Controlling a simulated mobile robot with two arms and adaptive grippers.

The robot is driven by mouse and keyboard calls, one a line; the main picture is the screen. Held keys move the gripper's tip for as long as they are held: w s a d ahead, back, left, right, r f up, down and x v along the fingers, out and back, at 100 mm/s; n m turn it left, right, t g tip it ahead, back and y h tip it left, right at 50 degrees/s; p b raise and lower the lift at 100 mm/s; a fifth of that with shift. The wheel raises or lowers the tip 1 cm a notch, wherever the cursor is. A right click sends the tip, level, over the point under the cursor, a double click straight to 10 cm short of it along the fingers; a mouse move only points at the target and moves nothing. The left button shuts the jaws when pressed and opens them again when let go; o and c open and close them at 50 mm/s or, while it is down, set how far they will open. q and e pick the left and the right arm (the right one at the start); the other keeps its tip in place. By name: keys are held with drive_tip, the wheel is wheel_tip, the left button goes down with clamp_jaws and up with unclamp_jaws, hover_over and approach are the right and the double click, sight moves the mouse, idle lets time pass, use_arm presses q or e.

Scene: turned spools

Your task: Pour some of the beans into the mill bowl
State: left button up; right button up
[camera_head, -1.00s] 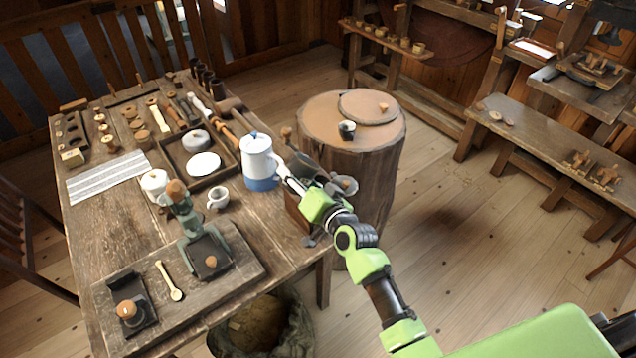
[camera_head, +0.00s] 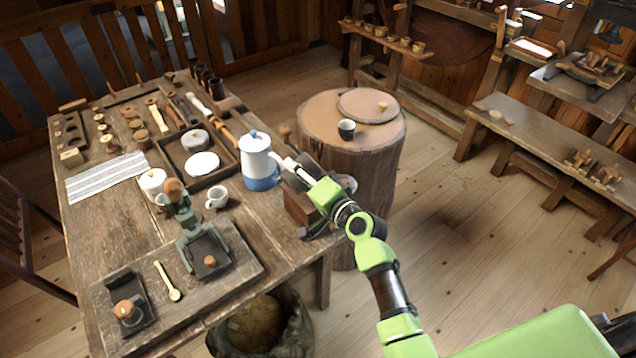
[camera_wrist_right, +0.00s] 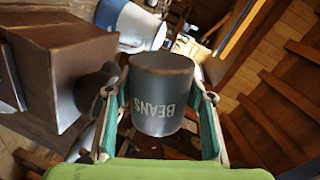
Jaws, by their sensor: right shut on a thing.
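My right gripper (camera_wrist_right: 160,118) is shut on a grey canister marked BEANS (camera_wrist_right: 160,85), its fingers on either side of it. The lettering reads upside down in the right wrist view, and the canister's inside is hidden. In the head view, my right gripper (camera_head: 300,178) is at the table's right edge, close to the blue and white pot (camera_head: 257,165). A brown wooden box, apparently the mill (camera_head: 298,207), stands just below the gripper; it also shows at left in the right wrist view (camera_wrist_right: 60,65). I cannot make out its bowl clearly. My left gripper is not in view.
A green hand press (camera_head: 190,228) and a white cup (camera_head: 216,197) stand on the table left of the pot. A round wooden stump (camera_head: 320,120) with a dark cup (camera_head: 346,129) stands behind my arm. The floor to the right is open.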

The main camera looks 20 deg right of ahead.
drive_tip(key=shift+w+r+m+p, duration=0.2)
drive_tip(key=shift+r+m+p, duration=0.2)
drive_tip(key=shift+p, duration=0.15)
drive_tip(key=shift+d+r+m+y, duration=0.2)
drive_tip(key=shift+m+y, duration=0.1)
drive_tip(key=shift+m, duration=0.1)
drive_tip(key=shift+s+d+f, duration=0.1)
drive_tip(key=shift+d+f, duration=0.05)
drive_tip(key=shift+f, duration=0.15)
drive_tip(key=shift+f+m, duration=0.25)
drive_tip(key=shift+m, duration=0.35)
drive_tip(key=shift+w+d+r+m+y, duration=0.1)
drive_tip(key=shift+w+r+m+y, duration=0.2)
drive_tip(key=shift+m, duration=0.1)
drive_tip(key=shift+d+r+p, duration=0.1)
drive_tip(key=shift+d+p, duration=0.05)
drive_tip(key=shift+p, duration=0.15)
drive_tip(key=shift+s+d+m, duration=0.15)
drive_tip(key=shift+m, duration=0.15)
drive_tip(key=shift+w, duration=0.2)
